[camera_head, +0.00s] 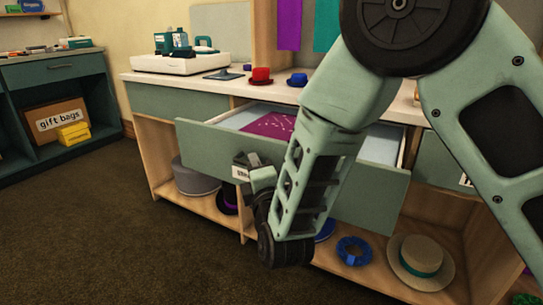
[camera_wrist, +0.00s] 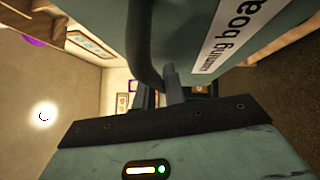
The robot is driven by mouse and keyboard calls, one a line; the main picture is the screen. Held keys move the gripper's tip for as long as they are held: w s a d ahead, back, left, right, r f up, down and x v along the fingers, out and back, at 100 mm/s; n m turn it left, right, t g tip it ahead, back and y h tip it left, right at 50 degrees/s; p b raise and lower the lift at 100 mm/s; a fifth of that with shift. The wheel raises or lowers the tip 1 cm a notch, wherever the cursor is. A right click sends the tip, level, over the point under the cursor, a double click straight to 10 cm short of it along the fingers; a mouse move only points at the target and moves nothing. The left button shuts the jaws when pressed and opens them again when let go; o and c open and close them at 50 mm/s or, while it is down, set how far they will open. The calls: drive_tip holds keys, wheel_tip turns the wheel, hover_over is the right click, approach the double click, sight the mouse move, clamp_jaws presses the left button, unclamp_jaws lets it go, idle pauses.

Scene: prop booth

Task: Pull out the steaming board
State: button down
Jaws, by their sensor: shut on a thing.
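The steaming board is a green-grey drawer front (camera_head: 205,147) with a white label, standing out from the counter in the head view. In the wrist view the same front (camera_wrist: 275,22) fills the top right, its label (camera_wrist: 232,32) reading "…eaming boa…". My gripper (camera_head: 250,168) is at the middle of the front, shut on its dark handle (camera_wrist: 144,45). My arm hides much of the front in the head view. A magenta patterned cloth (camera_head: 272,125) lies inside, behind the front.
The dark carpet (camera_head: 110,230) in front is clear.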

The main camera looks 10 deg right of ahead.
drive_tip(key=shift+s+a, duration=0.8)
drive_tip(key=shift+s, duration=0.3)
drive_tip(key=c, duration=1.5)
unclamp_jaws()
drive_tip(key=p+v, duration=0.2)
drive_tip(key=v, duration=1.5)
drive_tip(key=shift+s, duration=0.2)
